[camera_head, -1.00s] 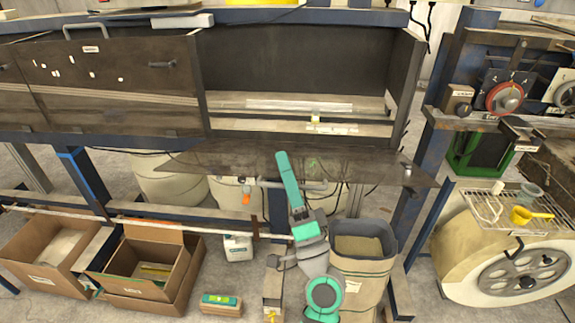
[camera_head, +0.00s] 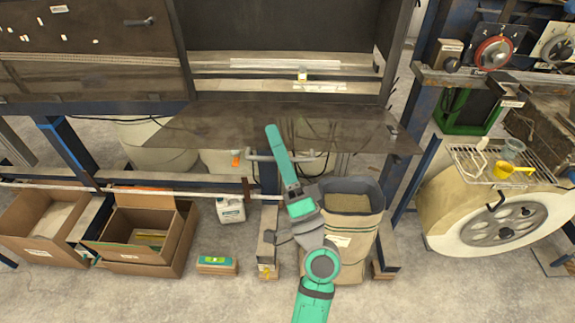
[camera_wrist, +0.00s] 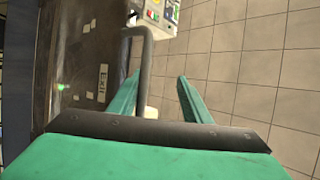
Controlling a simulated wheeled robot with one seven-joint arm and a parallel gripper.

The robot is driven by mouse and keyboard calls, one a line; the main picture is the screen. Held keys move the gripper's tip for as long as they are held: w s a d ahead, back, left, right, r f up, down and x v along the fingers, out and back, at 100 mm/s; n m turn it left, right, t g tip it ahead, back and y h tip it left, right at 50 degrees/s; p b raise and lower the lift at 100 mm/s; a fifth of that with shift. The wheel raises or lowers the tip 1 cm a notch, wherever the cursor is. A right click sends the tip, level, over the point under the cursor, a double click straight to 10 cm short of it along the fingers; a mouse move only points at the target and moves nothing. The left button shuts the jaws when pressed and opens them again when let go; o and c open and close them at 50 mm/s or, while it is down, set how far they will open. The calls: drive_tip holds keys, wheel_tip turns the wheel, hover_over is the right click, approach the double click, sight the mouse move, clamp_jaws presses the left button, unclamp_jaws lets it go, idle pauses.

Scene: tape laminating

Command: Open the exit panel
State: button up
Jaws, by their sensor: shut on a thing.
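The exit panel (camera_head: 225,127) is a dark, see-through-looking sheet. It is swung down from the cabinet opening and juts out toward me below it. In the wrist view the panel (camera_wrist: 85,25) fills the left side and carries a small "Exit" label (camera_wrist: 102,83). Its grey bar handle (camera_wrist: 145,75) stands off the panel's edge and also shows in the head view (camera_head: 262,157). My gripper (camera_head: 279,148) is at this handle. In the wrist view my gripper (camera_wrist: 158,90) has its green fingers on either side of the handle, shut on it. The exact contact is partly hidden.
Cardboard boxes (camera_head: 150,228) stand on the floor at left. A lined bin (camera_head: 350,205) stands close beside my arm. A white jug (camera_head: 230,208) is under the frame. A large cream wheel housing (camera_head: 490,215) stands at right. The cabinet opening (camera_head: 280,25) is clear above the panel.

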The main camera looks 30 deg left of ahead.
drive_tip(key=shift+o, duration=1.1)
drive_tip(key=v, duration=0.6)
drive_tip(key=shift+d+r, duration=0.25)
drive_tip(key=shift+d, duration=0.15)
drive_tip(key=shift+s+d+f, duration=0.15)
drive_tip(key=shift+s+d, duration=0.05)
drive_tip(key=shift+s, duration=0.05)
drive_tip(key=shift+c, duration=1.1)
drive_tip(key=s+d+f, duration=0.2)
drive_tip(key=d+f, duration=0.5)
drive_tip(key=f, duration=0.3)
drive_tip(key=shift+s, duration=0.1)
